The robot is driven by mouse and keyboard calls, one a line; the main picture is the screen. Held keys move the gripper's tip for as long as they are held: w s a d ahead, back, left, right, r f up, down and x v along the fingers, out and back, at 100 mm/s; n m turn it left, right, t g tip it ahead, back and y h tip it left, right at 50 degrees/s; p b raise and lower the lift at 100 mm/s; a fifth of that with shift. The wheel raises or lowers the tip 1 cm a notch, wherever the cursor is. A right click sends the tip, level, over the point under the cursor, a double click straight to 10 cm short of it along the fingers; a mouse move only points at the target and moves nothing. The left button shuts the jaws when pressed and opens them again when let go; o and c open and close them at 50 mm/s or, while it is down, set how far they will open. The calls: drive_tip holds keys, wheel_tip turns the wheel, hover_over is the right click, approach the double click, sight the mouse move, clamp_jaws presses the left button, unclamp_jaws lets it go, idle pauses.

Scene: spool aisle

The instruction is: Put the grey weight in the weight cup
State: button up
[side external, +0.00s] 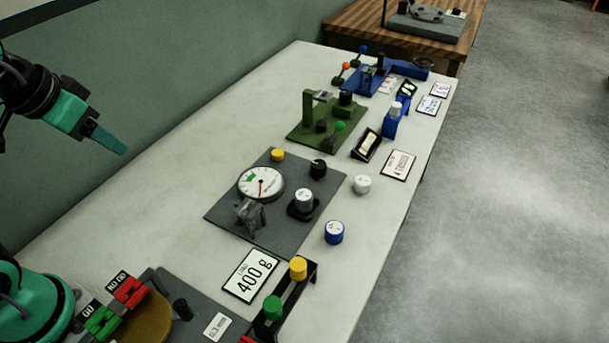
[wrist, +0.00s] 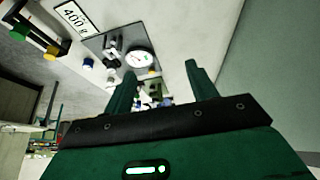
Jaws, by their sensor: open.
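A pale grey-white weight (side external: 362,184) stands upright on the white table, just right of a dark grey plate (side external: 225,215). A similar pale weight (side external: 303,197) sits in or on a black square-based holder (side external: 303,211) on that plate; I cannot tell which is the grey weight, or whether the holder is the weight cup. The plate also carries a round dial (side external: 261,183). My gripper (side external: 118,146) is at the upper left in the side view, raised and well apart from both weights. In the wrist view my gripper (wrist: 160,82) has its fingers spread with nothing between them.
A blue weight (side external: 334,233) stands near the plate. A black rack (side external: 296,295) holds yellow (side external: 298,268) and green (side external: 272,307) weights. A "400 g" card (side external: 249,275) lies in front. Green (side external: 320,133) and blue (side external: 368,80) stations stand farther back. Table left of the plate is clear.

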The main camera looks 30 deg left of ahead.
drive_tip(key=shift+s+a+f, duration=0.2)
drive_tip(key=shift+s+f, duration=0.05)
drive_tip(key=shift+s, duration=0.2)
drive_tip(key=shift+s+a+f, duration=0.2)
drive_tip(key=shift+s, duration=0.25)
